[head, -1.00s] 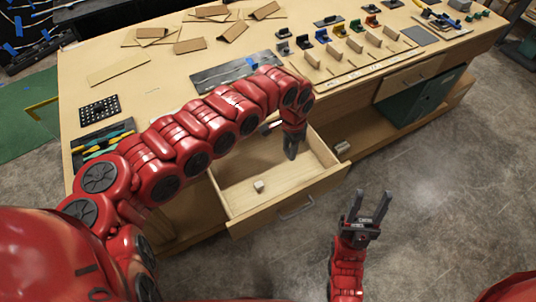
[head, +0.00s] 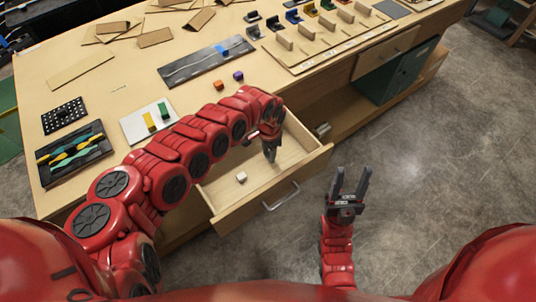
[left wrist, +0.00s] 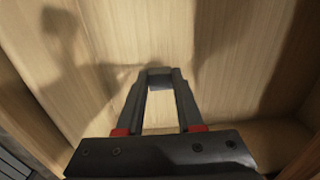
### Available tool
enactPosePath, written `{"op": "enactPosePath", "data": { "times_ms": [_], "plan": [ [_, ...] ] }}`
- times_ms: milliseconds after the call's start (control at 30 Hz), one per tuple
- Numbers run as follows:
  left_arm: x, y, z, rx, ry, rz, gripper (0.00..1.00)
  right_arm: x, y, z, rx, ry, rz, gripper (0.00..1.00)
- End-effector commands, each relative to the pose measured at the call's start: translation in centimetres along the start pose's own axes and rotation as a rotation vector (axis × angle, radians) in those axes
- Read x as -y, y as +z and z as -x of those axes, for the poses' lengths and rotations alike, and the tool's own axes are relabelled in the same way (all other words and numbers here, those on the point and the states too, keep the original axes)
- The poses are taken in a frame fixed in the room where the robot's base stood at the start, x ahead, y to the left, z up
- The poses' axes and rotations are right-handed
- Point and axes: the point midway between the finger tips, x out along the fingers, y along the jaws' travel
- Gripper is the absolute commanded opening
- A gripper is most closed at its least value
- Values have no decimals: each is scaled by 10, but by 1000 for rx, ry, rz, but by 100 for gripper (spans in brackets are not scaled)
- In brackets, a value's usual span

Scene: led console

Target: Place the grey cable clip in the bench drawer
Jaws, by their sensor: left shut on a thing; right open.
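The bench drawer (head: 233,213) is pulled open at the front of the wooden bench. My left gripper (head: 270,157) points down inside the drawer opening, towards its right part. In the left wrist view its fingers (left wrist: 160,85) are shut on a small grey piece, the grey cable clip (left wrist: 160,77), held between the tips over the light wooden drawer floor. Whether the clip touches the floor I cannot tell. In the head view the clip is not distinguishable. My right gripper (head: 350,182) is open and empty, in front of the drawer above the concrete floor.
A small pale block (head: 241,177) lies in the drawer, left of my left gripper. On the bench are an orange block (head: 219,85), a purple block (head: 238,75), a dark board (head: 205,62) and several coloured clips at the back. A green cabinet (head: 395,75) stands under the bench's right.

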Motion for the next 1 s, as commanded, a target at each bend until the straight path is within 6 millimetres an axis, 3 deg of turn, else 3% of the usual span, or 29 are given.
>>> {"op": "enactPosePath", "data": {
  "times_ms": [167, 567, 600, 733, 1000],
  "plan": [
    [-1, -1, -18, -3, 0, 0, 0, 0, 0, -3, 0, 0, 0, 50],
    [0, 0, -25, -2, -1, 1, 0, 0, 0, 2, 0, 0, 0, 50],
    [0, 0, -24, -2, -1, 1, 41, 0, 0, 0, 0, 0, 0, 50],
    [0, 0, -23, -2, -1, 1, 64, 0, 0, 0, 0, 0, 0, 50],
    [0, 0, -23, -2, -1, 1, 66, 0, 0, 0, 0, 0, 0, 50]
  ]
}}
